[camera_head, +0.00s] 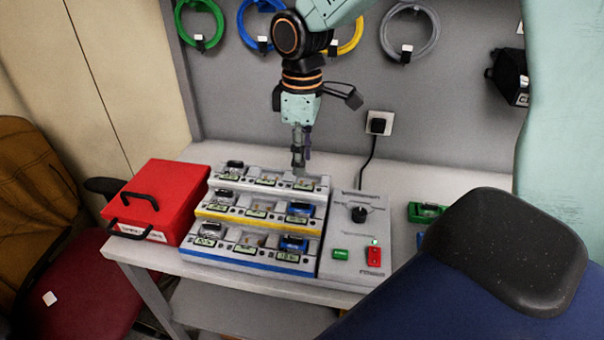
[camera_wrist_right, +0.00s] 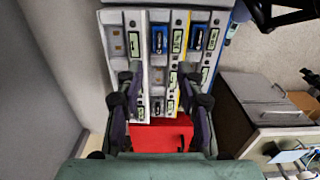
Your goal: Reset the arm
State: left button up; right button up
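My right arm reaches down from the top of the head view. Its gripper (camera_head: 300,168) points down over the back row of the three-tier pump rack (camera_head: 262,262). In the right wrist view, the two fingers of the right gripper (camera_wrist_right: 160,80) stand apart with nothing between them, so it is open. The rack (camera_wrist_right: 103,18) lies beyond the fingers there. Whether the fingertips touch the rack cannot be told. My left gripper is in neither view.
A red box (camera_head: 158,205) stands left of the rack. A grey panel (camera_head: 345,208) with a black plug, green switch and red switch stands right of it. Coloured cables hang on the wall behind. A dark blue chair (camera_head: 430,285) blocks the front right.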

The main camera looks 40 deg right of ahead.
jog(key=shift+w+r, duration=0.1)
jog(key=shift+r, duration=0.8)
jog(key=shift+f, duration=0.1)
